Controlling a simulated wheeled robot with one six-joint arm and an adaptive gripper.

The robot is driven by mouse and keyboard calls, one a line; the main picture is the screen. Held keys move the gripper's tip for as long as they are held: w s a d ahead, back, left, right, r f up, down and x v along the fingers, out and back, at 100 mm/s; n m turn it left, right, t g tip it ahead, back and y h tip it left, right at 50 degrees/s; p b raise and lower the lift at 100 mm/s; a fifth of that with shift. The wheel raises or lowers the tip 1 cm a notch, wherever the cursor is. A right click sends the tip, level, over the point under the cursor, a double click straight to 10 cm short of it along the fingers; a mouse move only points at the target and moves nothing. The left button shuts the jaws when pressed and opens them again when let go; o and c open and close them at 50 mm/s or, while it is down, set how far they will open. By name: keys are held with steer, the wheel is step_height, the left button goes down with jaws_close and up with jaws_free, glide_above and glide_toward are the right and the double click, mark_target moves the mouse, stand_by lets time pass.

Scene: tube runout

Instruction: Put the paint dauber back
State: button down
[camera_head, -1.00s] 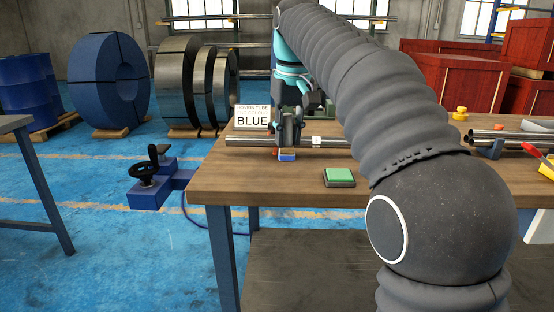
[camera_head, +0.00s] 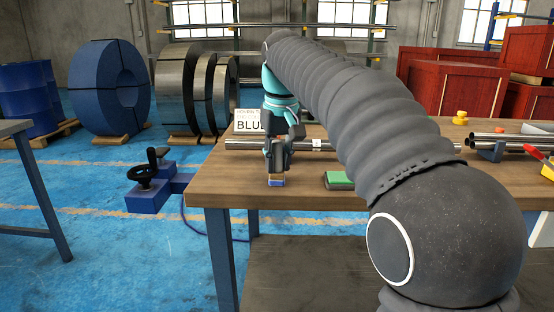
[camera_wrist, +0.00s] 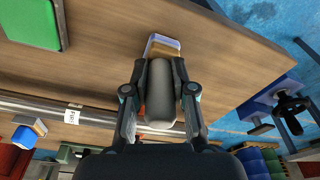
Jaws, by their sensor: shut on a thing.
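The paint dauber has a thick grey handle (camera_wrist: 160,95) and a blocky head (camera_wrist: 163,46) with blue, white and tan parts. My gripper (camera_wrist: 160,85) is shut on the handle, one finger on each side. In the head view my gripper (camera_head: 278,155) points down near the front left of the table, and the dauber's head (camera_head: 277,181) shows below it. I cannot tell whether the head touches the tabletop. A green-topped pad (camera_head: 338,180) lies to its right. A white sign (camera_head: 248,122) reading "BLUE" stands behind, partly hidden by my gripper.
A metal tube (camera_head: 240,145) with a white label (camera_head: 317,145) lies behind my gripper. My arm hides part of the wooden table (camera_head: 230,180). A yellow object (camera_head: 460,117) stands at the back right. The table's left front is bare.

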mark_target(280, 180)
steer(key=c, duration=1)
jaws_free()
steer(key=shift+o, duration=0.2)
step_height(280, 180, up, 12)
steer(key=s+p, duration=0.1)
steer(key=p, duration=0.1)
steer(key=shift+s+d, duration=0.3)
steer(key=shift+s, duration=0.05)
steer(key=shift+d, duration=0.1)
